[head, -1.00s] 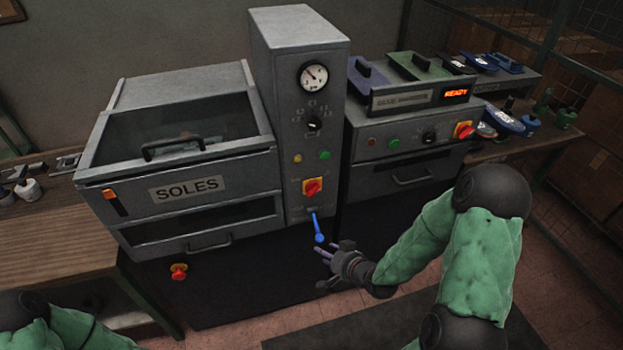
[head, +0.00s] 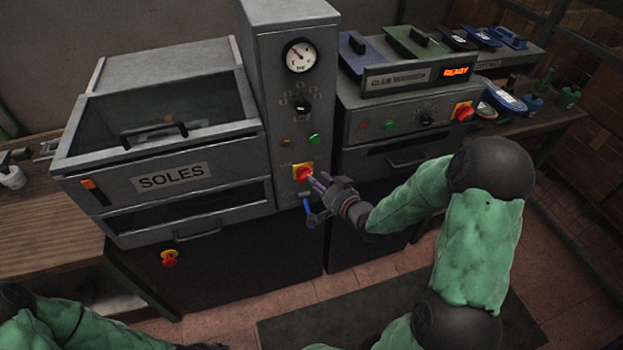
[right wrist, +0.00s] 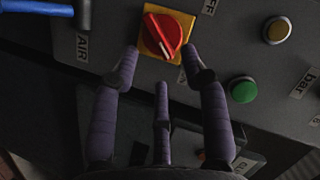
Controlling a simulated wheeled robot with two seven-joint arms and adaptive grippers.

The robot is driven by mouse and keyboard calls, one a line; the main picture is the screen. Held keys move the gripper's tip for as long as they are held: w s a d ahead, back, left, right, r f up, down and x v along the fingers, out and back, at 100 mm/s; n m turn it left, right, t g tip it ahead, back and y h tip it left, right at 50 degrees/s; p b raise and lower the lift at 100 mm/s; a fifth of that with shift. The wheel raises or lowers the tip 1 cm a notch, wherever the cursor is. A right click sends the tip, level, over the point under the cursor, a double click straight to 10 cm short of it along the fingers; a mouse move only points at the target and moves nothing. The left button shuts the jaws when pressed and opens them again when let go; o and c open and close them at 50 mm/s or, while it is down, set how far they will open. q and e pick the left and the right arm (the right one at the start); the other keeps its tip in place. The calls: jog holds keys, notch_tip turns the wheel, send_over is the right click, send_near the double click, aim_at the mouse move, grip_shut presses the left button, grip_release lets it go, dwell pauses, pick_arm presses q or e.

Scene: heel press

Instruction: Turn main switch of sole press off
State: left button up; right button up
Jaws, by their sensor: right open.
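The main switch of the sole press is a red rotary knob on a yellow plate (head: 303,171), low on the tall grey control column. In the right wrist view the knob (right wrist: 164,36) sits at the top middle, turned at a slant, with a pale mark at its lower end. My right gripper (head: 319,186) is open and empty, just right of and below the switch in the head view. In the right wrist view its purple fingers (right wrist: 161,66) are spread, with two tips close to the plate's lower corners; I cannot tell if they touch.
A blue lever (head: 307,206) hangs just below the switch, partly behind my right gripper. A green button (head: 314,138) and pressure gauge (head: 300,56) are above. The glue machine at right has a similar red-yellow switch (head: 463,111). A red emergency knob (head: 169,258) is at lower left.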

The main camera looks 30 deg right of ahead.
jog(key=shift+b+x, duration=0.35)
jog(key=shift+x, duration=1.75)
grip_shut()
